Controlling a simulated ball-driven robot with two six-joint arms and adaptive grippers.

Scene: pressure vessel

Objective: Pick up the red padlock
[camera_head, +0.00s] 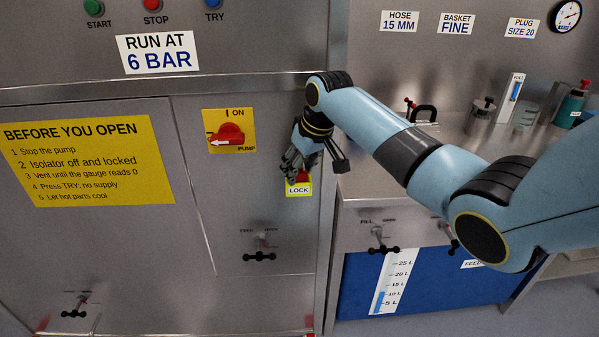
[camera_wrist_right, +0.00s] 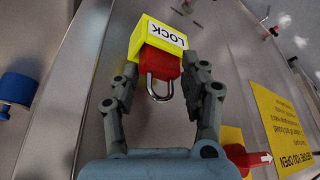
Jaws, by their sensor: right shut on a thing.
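The red padlock (camera_wrist_right: 161,63) has a silver shackle facing my wrist camera. Its body is against the yellow LOCK holder (camera_wrist_right: 142,38); I cannot tell whether it still touches it. My right gripper (camera_wrist_right: 162,72) is shut on the padlock, one finger on each side of the red body. In the head view, my right gripper (camera_head: 297,164) is at the cabinet front, just above the LOCK label (camera_head: 299,189). Only a bit of the red padlock (camera_head: 303,176) shows there, as the fingers hide the rest. My left gripper is not in view.
The red isolator knob (camera_head: 231,134) on its yellow plate is left of my right gripper, its arrow pointing left. A black valve handle (camera_head: 260,256) is below. A steel counter (camera_head: 455,150) with a basket, canisters and a green bottle (camera_head: 570,106) is at right.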

